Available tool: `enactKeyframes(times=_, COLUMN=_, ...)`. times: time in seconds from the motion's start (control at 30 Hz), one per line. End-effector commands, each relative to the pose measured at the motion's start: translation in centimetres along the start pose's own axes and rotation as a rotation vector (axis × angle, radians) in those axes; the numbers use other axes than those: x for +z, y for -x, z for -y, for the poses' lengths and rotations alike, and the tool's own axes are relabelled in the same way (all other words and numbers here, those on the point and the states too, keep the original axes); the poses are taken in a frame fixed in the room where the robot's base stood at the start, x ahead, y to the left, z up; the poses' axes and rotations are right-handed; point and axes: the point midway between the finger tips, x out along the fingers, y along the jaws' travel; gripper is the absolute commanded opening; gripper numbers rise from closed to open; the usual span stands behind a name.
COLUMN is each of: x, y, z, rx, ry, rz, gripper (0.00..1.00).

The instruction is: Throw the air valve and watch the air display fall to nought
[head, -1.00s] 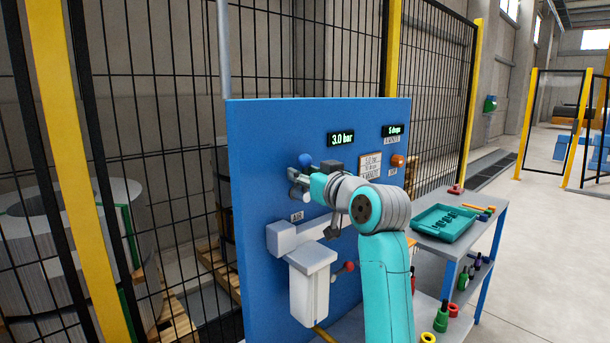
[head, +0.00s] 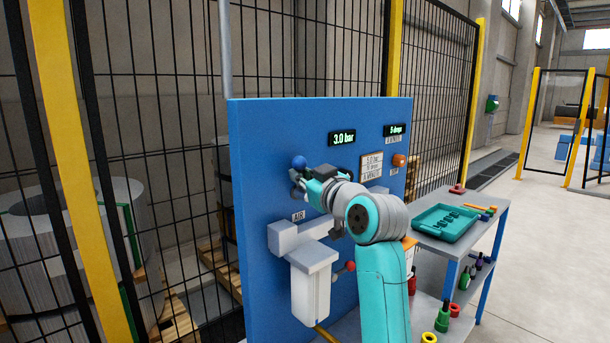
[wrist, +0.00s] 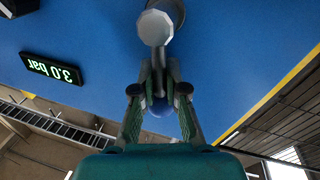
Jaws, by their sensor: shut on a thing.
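The air valve's lever with its blue ball end (head: 299,162) stands up on the blue panel, above the AIR label (head: 298,217). My gripper (head: 298,180) is at the lever, just below the ball. In the wrist view, which is upside down, my gripper (wrist: 159,85) is shut on the lever between the pale grey hub (wrist: 155,27) and the blue ball (wrist: 157,108). The ball is partly hidden behind the fingers. The air display (head: 343,139) reads 3.0 bar, and it also shows in the wrist view (wrist: 51,69).
A red-knobbed lever (head: 350,266) is below, beside the white filter housing (head: 311,285). An orange button (head: 399,160) and a drops display (head: 397,130) are on the panel's right. A cart with a teal tray (head: 445,224) stands right. Mesh fencing is behind.

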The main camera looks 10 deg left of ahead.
Motion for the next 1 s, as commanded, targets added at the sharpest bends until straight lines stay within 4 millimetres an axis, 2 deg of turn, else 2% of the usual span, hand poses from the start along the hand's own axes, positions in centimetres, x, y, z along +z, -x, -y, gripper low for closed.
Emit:
enactKeyframes(times=0.47, x=0.7, y=0.4, z=2.3, rx=-0.001, ry=0.442, rz=-0.087, gripper=0.00)
enactKeyframes(times=1.0, x=2.4, y=0.8, z=4.2, rx=-0.002, ry=0.937, rz=-0.186, gripper=0.00)
